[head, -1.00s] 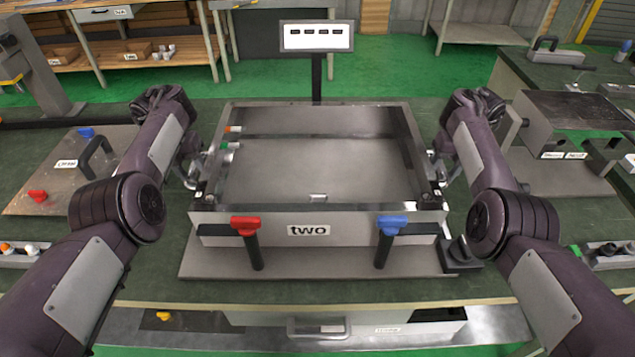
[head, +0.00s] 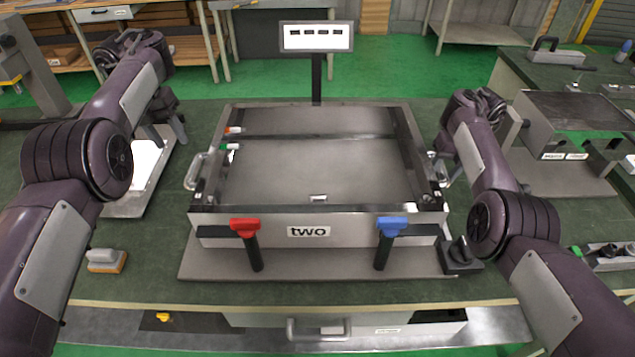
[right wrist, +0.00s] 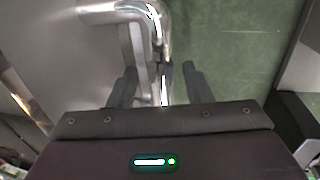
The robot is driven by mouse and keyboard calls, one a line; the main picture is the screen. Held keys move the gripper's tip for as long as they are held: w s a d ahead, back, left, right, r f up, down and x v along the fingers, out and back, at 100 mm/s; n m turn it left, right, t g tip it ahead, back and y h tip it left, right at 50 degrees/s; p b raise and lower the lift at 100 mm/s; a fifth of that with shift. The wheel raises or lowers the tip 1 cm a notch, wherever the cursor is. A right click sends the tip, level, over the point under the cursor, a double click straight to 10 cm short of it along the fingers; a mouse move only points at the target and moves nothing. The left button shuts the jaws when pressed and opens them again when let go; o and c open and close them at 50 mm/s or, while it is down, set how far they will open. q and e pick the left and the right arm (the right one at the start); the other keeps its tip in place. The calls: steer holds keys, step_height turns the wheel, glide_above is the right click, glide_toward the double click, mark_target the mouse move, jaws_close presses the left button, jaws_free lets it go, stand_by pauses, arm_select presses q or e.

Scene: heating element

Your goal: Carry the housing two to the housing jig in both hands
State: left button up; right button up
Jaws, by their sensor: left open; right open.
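The housing two (head: 320,231) is a grey open metal box with a "two" label on its front wall. It sits level on a grey base plate (head: 320,267) that has a red-topped clamp (head: 245,226) and a blue-topped clamp (head: 392,224) at the front; I cannot tell whether this plate is the housing jig. My left gripper (head: 167,132) is open, up and left of the housing's left handle (head: 194,172), apart from it. My right gripper (right wrist: 160,85) is open at the housing's right side, its fingers on either side of the metal right handle (right wrist: 139,50).
A shiny plate (head: 130,207) lies on the bench below my left gripper, partly hidden by my arm. A small block with an orange base (head: 107,262) lies front left. A sign on a post (head: 316,37) stands behind the housing. A grey machine (head: 575,125) stands at the right.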

step_height(320, 180, up, 12)
steer(key=d, duration=0.2)
steer(key=shift+d+f, duration=0.2)
steer(key=shift+f, duration=0.1)
stand_by(0.3)
